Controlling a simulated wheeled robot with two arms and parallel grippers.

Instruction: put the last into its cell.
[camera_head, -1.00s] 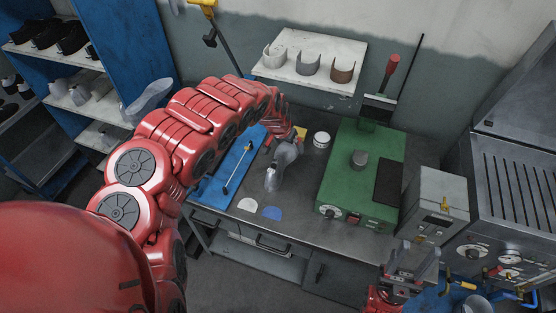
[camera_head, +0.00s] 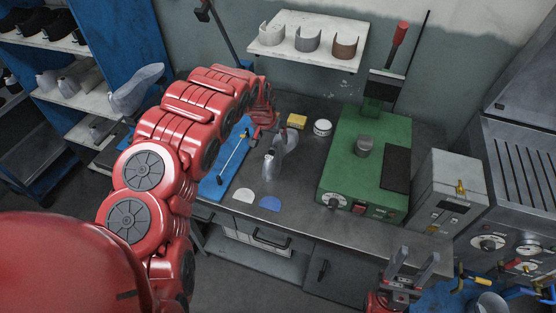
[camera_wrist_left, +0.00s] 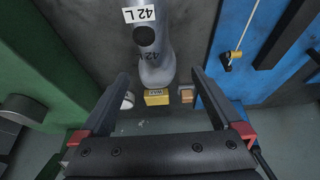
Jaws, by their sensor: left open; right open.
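A grey last (camera_head: 272,168) stands on the dark workbench, left of the green machine. In the left wrist view the last (camera_wrist_left: 154,68) shows a "42 L" label and lies beyond my fingertips, near the middle. My left gripper (camera_head: 262,128) is open and empty beside the last, on its left; its two fingers (camera_wrist_left: 160,88) are spread wide in the wrist view. Whether they touch the last cannot be told. My right gripper (camera_head: 411,264) is open and empty at the lower right, fingers pointing up. Another pale last (camera_head: 137,90) sits at the left shelves.
The green machine (camera_head: 340,185) stands right of the last. A yellow box (camera_head: 297,121) and a white tin (camera_head: 322,127) are behind it. A blue mat (camera_head: 222,178) lies left. A wall shelf (camera_head: 290,55) hangs behind.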

